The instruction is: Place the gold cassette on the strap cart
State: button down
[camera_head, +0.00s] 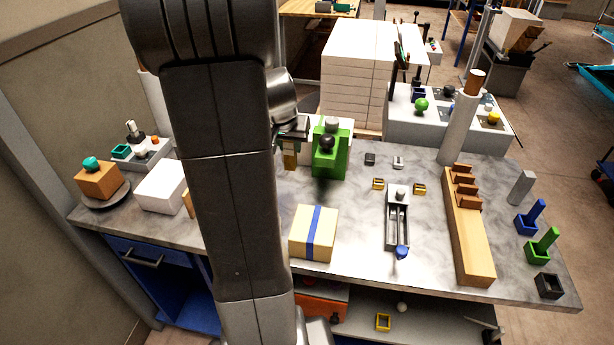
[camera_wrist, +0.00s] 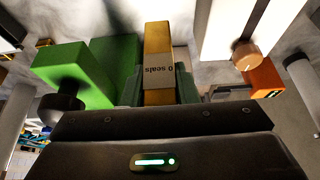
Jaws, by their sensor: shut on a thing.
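A gold cassette (camera_wrist: 157,42) with a label reading "0 seals" stands between the fingers of my gripper (camera_wrist: 158,92) in the wrist view. My gripper is shut on it. In the head view the cassette (camera_head: 290,158) shows only as a small gold strip below my gripper (camera_head: 290,138), beside my arm. It is over the back part of the grey worktable, just left of a green block with a black knob (camera_head: 329,163). The green block (camera_wrist: 75,70) is also left of the cassette in the wrist view. I cannot tell for sure which thing is the strap cart.
A blue-strapped ream (camera_head: 312,235) and a grey sliding fixture (camera_head: 398,222) lie on the worktable (camera_head: 350,265). A wooden rack (camera_head: 468,240) and a tall post (camera_head: 460,125) stand at right. A white stack (camera_head: 352,85) rises behind. My arm hides part of the table's left side.

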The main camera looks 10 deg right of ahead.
aim_at(289, 163)
notch_tip(289, 163, down, 8)
jog(key=shift+f, duration=0.1)
jog(key=shift+f+b, duration=0.1)
jog(key=shift+b, duration=0.2)
jog(key=shift+f, duration=0.15)
jog(key=c, duration=1.1)
grip_release()
jog(key=shift+a+r, duration=0.1)
jog(key=shift+r, duration=0.5)
jog(key=v, duration=1.1)
jog(key=shift+s+r, duration=0.15)
jog(key=shift+s, duration=0.05)
